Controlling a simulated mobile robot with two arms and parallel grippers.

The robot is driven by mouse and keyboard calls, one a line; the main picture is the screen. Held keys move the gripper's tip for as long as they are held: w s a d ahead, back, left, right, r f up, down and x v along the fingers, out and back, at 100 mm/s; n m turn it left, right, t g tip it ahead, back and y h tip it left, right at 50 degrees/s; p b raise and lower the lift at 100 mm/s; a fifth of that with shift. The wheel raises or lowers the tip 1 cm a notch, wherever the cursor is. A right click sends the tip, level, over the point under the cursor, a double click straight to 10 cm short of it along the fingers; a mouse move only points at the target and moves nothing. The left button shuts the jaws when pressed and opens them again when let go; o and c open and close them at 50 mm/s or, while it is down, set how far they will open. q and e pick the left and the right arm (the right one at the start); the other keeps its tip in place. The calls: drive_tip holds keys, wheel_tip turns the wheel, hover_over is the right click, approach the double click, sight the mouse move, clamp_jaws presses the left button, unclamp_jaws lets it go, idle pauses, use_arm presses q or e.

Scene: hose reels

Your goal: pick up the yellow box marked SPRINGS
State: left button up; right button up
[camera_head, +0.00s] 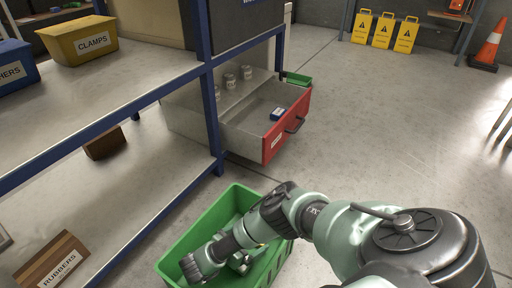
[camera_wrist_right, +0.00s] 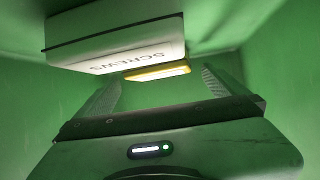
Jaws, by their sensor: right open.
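A yellow box (camera_wrist_right: 157,71) lies inside a green bin (camera_head: 188,238). In the right wrist view it shows beyond and between the fingertips, partly behind a white box marked SCREWS (camera_wrist_right: 115,42); no lettering on the yellow box is readable. My right gripper (camera_wrist_right: 161,84) is open and empty, with its fingers pointing toward the yellow box and a gap still between. In the head view my right arm reaches down into the bin and hides most of its contents. My left gripper is not in view.
The bin walls stand close around the right hand. A blue-framed shelf holds a yellow CLAMPS box (camera_head: 81,40) and a blue box (camera_head: 16,66). An open red-fronted drawer (camera_head: 287,126) juts out behind the bin.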

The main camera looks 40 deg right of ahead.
drive_tip(key=b+x, duration=0.2)
drive_tip(key=x, duration=0.2)
drive_tip(key=shift+f, duration=0.25)
drive_tip(key=shift+d+f+b, duration=0.1)
drive_tip(key=shift+d+b, duration=0.25)
drive_tip(key=shift+b, duration=0.05)
drive_tip(key=shift+d, duration=0.1)
drive_tip(key=c, duration=1.3)
